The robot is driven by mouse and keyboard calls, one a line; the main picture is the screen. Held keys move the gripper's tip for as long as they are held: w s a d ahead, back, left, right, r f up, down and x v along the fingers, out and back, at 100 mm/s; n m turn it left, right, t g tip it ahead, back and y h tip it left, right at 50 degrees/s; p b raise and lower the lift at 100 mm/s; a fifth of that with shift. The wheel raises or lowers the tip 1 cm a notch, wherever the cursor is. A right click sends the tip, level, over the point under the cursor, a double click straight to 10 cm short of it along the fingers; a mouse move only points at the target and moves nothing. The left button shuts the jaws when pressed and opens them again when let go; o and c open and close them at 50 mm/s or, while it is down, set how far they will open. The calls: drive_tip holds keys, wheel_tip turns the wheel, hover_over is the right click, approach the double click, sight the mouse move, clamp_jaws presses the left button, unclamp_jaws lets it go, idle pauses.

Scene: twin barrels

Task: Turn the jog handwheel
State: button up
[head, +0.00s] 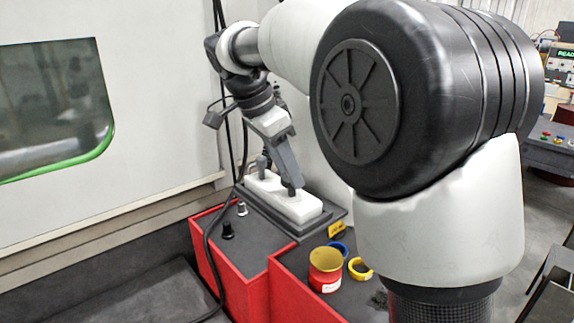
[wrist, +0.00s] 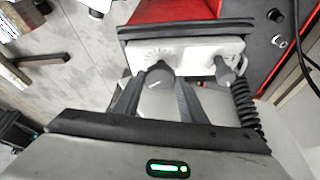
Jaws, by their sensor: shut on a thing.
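A white control box (head: 283,197) sits in a dark base on the red cabinet; its white face (wrist: 198,52) also shows in the wrist view. A round grey knob (wrist: 160,75) with scale marks beside it, which looks like the jog handwheel, is on that face. My gripper (wrist: 163,82) is shut on this knob, with one finger on each side. A second grey knob (wrist: 223,72) is to the right, outside the fingers. In the head view my gripper (head: 283,181) reaches down to the box, and the held knob is mostly hidden by the fingers.
A red cup with a yellow inside (head: 325,264), a blue ring (head: 341,248) and a yellow ring (head: 360,269) are on the cabinet's dark top (head: 285,262). Black cables hang left of the box. A pale machine wall (head: 165,130) stands at left.

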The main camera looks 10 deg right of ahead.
idle(0.4)
drive_tip(key=o, duration=1.1)
drive_tip(key=shift+c, duration=0.2)
drive_tip(key=p+v, duration=0.2)
drive_tip(key=v, duration=1.5)
drive_tip(key=shift+a, duration=0.15)
drive_tip(key=shift+r, duration=0.15)
